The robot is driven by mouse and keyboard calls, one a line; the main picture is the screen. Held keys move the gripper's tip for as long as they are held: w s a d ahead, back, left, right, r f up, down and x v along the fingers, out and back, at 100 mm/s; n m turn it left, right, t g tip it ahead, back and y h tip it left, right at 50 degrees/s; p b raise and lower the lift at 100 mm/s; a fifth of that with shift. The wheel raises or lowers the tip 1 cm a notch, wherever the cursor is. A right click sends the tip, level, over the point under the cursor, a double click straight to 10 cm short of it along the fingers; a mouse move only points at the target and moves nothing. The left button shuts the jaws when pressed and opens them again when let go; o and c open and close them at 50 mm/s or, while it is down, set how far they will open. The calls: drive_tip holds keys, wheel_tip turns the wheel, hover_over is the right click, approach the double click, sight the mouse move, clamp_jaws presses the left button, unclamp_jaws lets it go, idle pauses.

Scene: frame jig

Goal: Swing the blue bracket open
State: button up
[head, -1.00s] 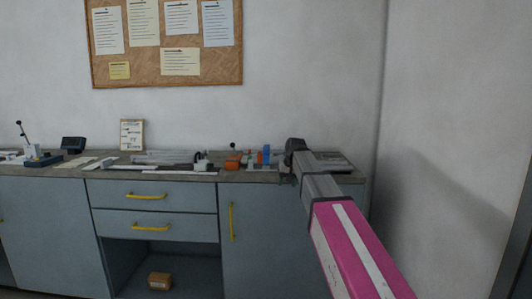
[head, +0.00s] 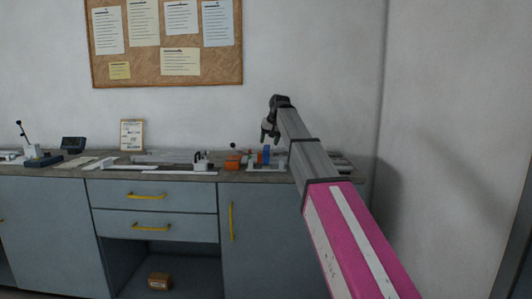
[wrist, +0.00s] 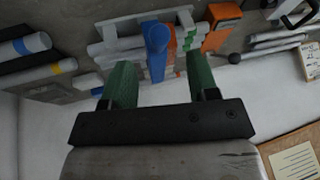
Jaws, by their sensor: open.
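The blue bracket (head: 267,155) stands upright on the counter, small in the head view, near the right end. In the wrist view the blue bracket (wrist: 157,50) shows as a blue post with a round end, in the gap between my green fingers. My gripper (head: 267,136) is above the counter, over the bracket's area. In the wrist view my gripper (wrist: 158,75) is open, with its fingers apart. I cannot tell how far the fingertips are from the bracket. A pale frame (wrist: 125,35) lies behind the blue post.
An orange block (wrist: 222,28) and a dark ball knob (wrist: 234,58) are close beside the bracket. Tubes with blue and yellow bands (wrist: 30,45) lie on the other side. The air above the counter is clear.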

sight(266, 151)
drive_tip(key=shift+x, duration=3.2)
drive_tip(key=shift+r, duration=0.1)
clamp_jaws()
